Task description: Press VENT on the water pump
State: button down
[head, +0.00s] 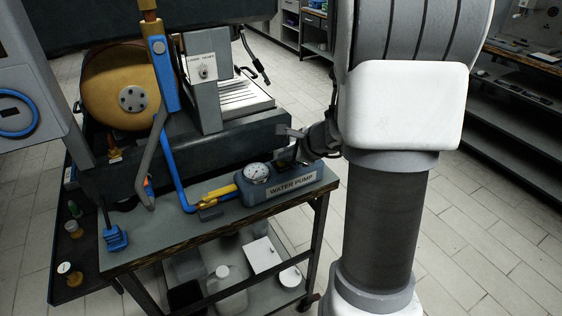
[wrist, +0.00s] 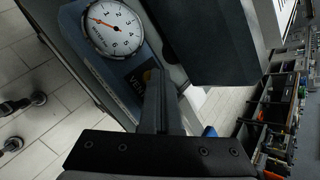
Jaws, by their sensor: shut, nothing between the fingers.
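The water pump is a blue-grey box with a "WATER PUMP" label (head: 291,185) on its front, on the near right corner of the cart top. Its white round gauge (head: 257,172) is on the left end and also shows in the wrist view (wrist: 113,28). In the wrist view a partly covered label (wrist: 135,84), reading "VEN", lies on the pump face beside my fingers. My gripper (wrist: 160,80) is shut and empty, its fingertips over the pump face close to that label. I cannot tell whether they touch it. The VENT button itself is hidden behind the fingers.
A yellow valve handle (head: 221,191) and a blue hose (head: 176,170) are left of the pump. A dark machine base (head: 190,150) stands behind it. A blue clamp-like piece (head: 116,238) is at the cart's left end. Bare cart top lies between.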

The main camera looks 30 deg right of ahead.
jog(key=shift+r+p, duration=0.4)
jog(key=shift+r, duration=0.3)
notch_tip(320, 180, up, 5)
jog(key=p, duration=0.4)
dwell(0.6)
